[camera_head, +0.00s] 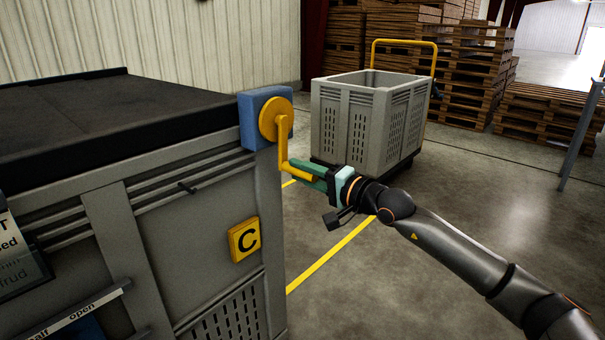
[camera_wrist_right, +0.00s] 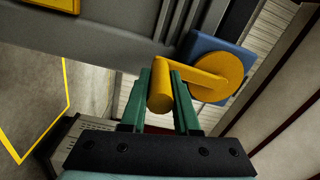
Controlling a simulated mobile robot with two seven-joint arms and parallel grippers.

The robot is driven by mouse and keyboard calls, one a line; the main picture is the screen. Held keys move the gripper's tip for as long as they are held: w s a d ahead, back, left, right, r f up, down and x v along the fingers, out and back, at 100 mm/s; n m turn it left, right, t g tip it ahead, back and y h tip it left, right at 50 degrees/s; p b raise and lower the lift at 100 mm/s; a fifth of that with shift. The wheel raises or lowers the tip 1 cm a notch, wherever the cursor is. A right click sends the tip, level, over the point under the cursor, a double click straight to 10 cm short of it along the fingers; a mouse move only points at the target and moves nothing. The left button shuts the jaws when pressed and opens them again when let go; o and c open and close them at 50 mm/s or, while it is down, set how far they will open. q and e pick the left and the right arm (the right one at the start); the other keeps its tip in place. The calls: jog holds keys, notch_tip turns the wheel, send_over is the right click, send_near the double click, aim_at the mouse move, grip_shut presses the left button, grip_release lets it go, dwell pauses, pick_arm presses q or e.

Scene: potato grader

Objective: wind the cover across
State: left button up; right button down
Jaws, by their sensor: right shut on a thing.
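A large grey crate (camera_head: 155,225) stands at the left in the head view, with a black cover (camera_head: 110,110) spread over its top. A blue box (camera_head: 250,113) with a yellow crank (camera_head: 276,120) sits at the crate's top right corner. The crank arm hangs down and its handle points to the right. My right gripper (camera_head: 305,172) is shut on the crank handle. In the right wrist view, the yellow handle (camera_wrist_right: 160,90) lies between the green fingers (camera_wrist_right: 161,98). My left gripper is not in view.
A grey slatted crate (camera_head: 365,125) with a yellow rail stands behind my right gripper. Wooden pallets (camera_head: 480,60) are stacked at the back.

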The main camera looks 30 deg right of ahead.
jog(key=shift+d, duration=0.15)
dwell(0.3)
jog(key=c, duration=0.7)
grip_release()
jog(key=shift+o, duration=0.2)
jog(key=p+v, duration=0.1)
jog(key=v, duration=1.1)
jog(key=shift+s, duration=0.15)
jog(key=shift+f, duration=0.1)
